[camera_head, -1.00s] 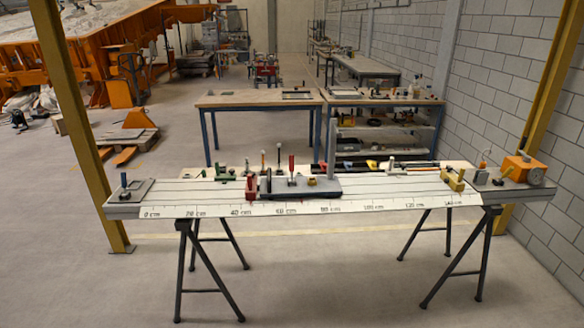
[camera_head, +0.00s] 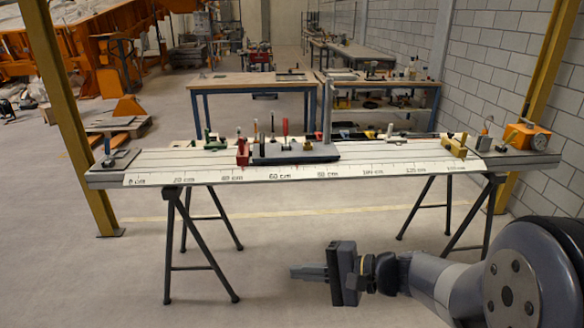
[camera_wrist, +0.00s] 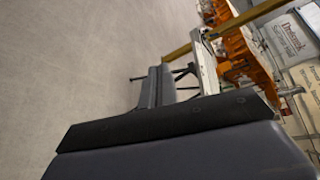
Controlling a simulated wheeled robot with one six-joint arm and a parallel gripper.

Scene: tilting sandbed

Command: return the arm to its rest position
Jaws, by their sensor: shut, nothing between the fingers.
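My gripper (camera_head: 308,273) shows at the lower middle of the head view, at the end of my arm, which reaches in from the lower right. Its fingers point left and are shut with nothing held. It appears in front of the long bench and below the height of the bench top, over open floor. In the wrist view the dark gripper body (camera_wrist: 155,95) fills the lower part, with bare floor beyond it.
A long bench (camera_head: 330,176) with a centimetre scale stands on trestles. It carries a grey block with upright tools, a yellow bracket (camera_head: 455,145) and an orange device (camera_head: 527,136). Yellow posts stand at left (camera_head: 75,120) and right. The floor (camera_head: 250,250) in front is clear.

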